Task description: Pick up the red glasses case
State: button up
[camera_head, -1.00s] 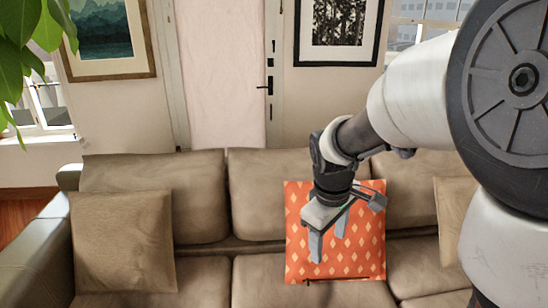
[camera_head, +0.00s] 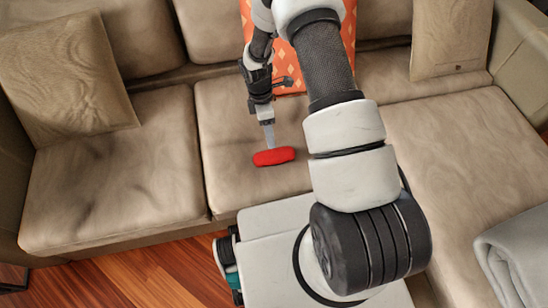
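The red glasses case (camera_head: 275,157) lies on the middle seat cushion of the sofa, its long side running roughly left to right. My gripper (camera_head: 270,142) points down just above and behind the case. Its fingers overlap in this view, so only one shows clearly, and its tip ends at the case's far edge. I cannot tell whether it touches the case or how far apart the fingers are.
The brown sofa (camera_head: 105,190) has a beige pillow (camera_head: 65,80) at left, another pillow (camera_head: 450,38) at right, and an orange patterned pillow (camera_head: 290,80) behind my arm. A grey blanket (camera_head: 515,255) lies at lower right. The seat left of the case is clear.

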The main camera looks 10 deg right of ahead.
aim_at(274, 153)
jog(key=f+b, duration=0.1)
jog(key=f, duration=0.3)
jog(key=s+d+f+b, duration=0.1)
jog(key=f, duration=0.3)
jog(key=f+b, duration=0.1)
jog(key=f, duration=0.3)
jog(key=shift+s+d, duration=0.15)
jog(key=shift+s, duration=0.1)
jog(key=shift+r, duration=0.1)
jog(key=c, duration=0.9)
